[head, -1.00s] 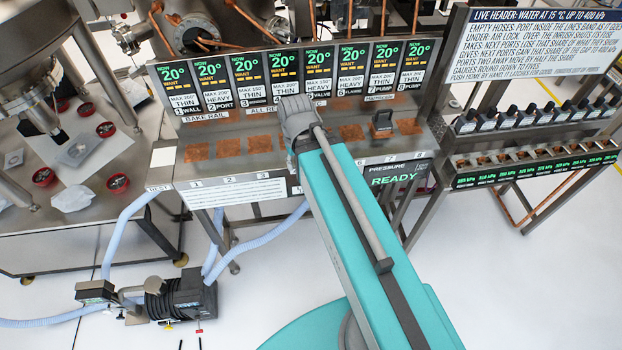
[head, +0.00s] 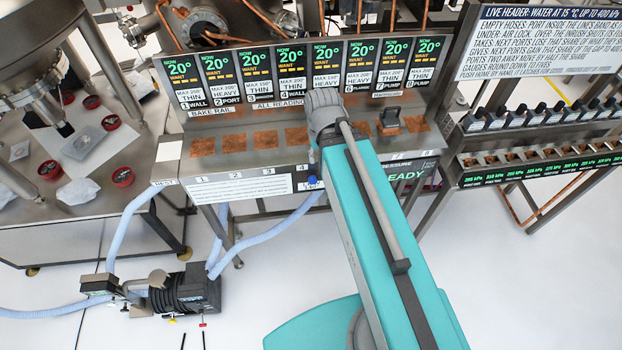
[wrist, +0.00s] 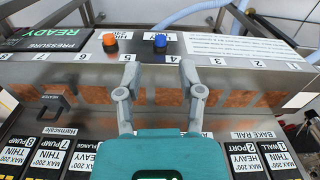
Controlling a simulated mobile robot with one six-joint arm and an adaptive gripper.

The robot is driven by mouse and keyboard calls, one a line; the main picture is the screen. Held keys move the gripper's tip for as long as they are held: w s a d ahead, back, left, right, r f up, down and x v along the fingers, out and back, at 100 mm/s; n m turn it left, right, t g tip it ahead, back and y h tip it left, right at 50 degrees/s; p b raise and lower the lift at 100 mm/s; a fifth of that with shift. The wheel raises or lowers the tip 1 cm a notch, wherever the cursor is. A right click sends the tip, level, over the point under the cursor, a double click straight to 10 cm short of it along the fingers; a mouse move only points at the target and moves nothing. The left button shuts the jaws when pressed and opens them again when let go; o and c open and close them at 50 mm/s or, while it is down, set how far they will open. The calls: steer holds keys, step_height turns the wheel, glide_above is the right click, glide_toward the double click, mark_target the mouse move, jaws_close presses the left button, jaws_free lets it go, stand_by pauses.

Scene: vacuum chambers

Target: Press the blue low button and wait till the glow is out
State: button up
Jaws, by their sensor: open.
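The blue button (wrist: 160,42) stands on the front ledge of the bake rail bench in the wrist view, beside a low label. It also shows in the head view (head: 312,181), just left of my arm. I cannot tell whether it glows. An orange button (wrist: 110,42) sits to its left in the wrist view, beside a high label. My gripper (wrist: 159,67) is open and empty, its two fingers spread over the bench. The blue button lies beyond the fingertips, between their lines, and looks apart from them.
Copper pads (head: 202,147) run along the bench top, with a dark handled block (head: 388,122) on one. A green READY display (head: 405,175) shows past my arm. Displays above read 20°. A pump with blue hoses (head: 183,292) stands on the floor at left.

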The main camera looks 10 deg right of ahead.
jaws_close()
steer(key=shift+d, duration=0.1)
stand_by(1.2)
